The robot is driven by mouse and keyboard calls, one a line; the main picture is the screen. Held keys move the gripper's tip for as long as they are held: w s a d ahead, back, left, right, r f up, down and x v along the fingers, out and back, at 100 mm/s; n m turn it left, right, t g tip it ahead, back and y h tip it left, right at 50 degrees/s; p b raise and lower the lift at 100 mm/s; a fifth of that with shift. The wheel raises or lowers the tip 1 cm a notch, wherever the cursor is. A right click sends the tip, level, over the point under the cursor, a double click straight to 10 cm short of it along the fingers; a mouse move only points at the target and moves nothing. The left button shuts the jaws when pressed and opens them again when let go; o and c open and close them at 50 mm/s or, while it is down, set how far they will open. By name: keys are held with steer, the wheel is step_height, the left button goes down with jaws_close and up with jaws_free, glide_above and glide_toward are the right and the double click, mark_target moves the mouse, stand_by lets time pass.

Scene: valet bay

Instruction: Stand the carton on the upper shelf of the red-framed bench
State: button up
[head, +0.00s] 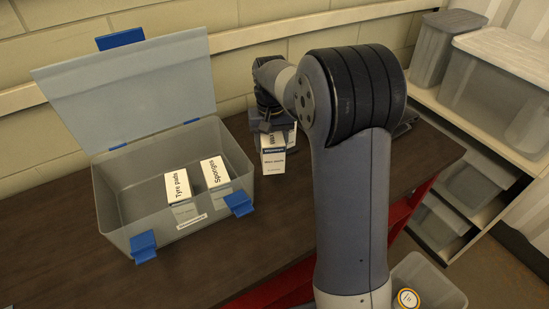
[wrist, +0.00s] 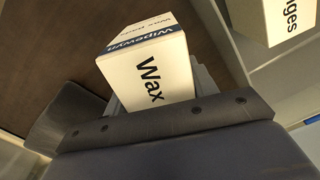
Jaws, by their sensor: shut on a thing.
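My gripper (head: 276,124) is shut on a white carton (head: 273,160) with a dark blue band, over the back of the red-framed bench's dark brown top (head: 330,165). In the wrist view the same carton (wrist: 155,75) reads "Wax" and "Wipewyn", between the fingers of my gripper (wrist: 150,95). The carton looks upright; I cannot tell whether its base touches the bench top. The bench's red frame (head: 400,212) shows below the top's right edge. A lower shelf of the bench is not clear in view.
An open clear box (head: 165,235) with blue latches stands left of my gripper, holding a "Tyre pads" carton (head: 180,187) and a "Sponges" carton (head: 215,172). Shelving with lidded bins (head: 500,72) stands to the right. A bin (head: 428,280) is at the lower right. The front of the bench top is clear.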

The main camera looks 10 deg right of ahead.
step_height(320, 180, down, 8)
steer(key=shift+f+p, duration=0.25)
steer(key=shift+p, duration=0.4)
steer(key=shift+f, duration=0.1)
steer(key=o, duration=0.6)
steer(key=shift+f, duration=0.1)
steer(key=shift+c, duration=0.2)
steer(key=o, duration=0.5)
